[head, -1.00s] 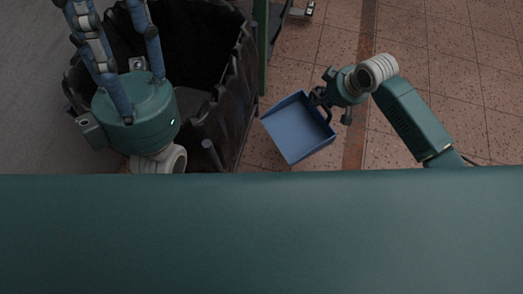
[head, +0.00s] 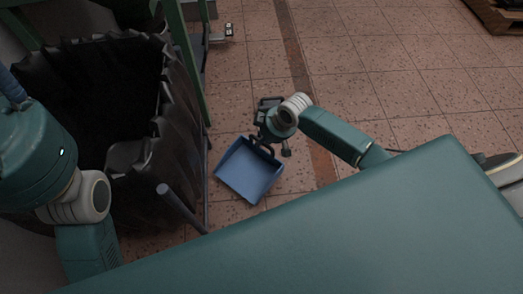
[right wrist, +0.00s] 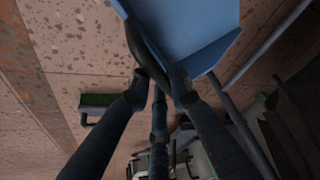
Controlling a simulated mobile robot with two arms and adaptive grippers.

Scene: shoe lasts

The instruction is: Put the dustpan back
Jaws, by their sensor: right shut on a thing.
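The blue dustpan (head: 248,172) hangs from my right gripper (head: 264,140) in the middle of the head view, over the tiled floor. Its open tray faces up toward the camera. In the right wrist view, my right gripper's dark fingers (right wrist: 158,90) are closed around the dustpan's dark handle (right wrist: 148,45), and the blue pan (right wrist: 190,25) extends beyond them. My left gripper is at the left edge of the head view; only its body and part of one blue finger (head: 12,88) show, and its fingertips are cut off.
A cart with a black bag (head: 180,130) and a green post (head: 192,75) stands left of the dustpan. A grey rod (head: 180,207) sticks out at its near side. A wooden pallet (head: 497,18) lies far right. Open tiled floor (head: 400,90) lies beyond my right arm.

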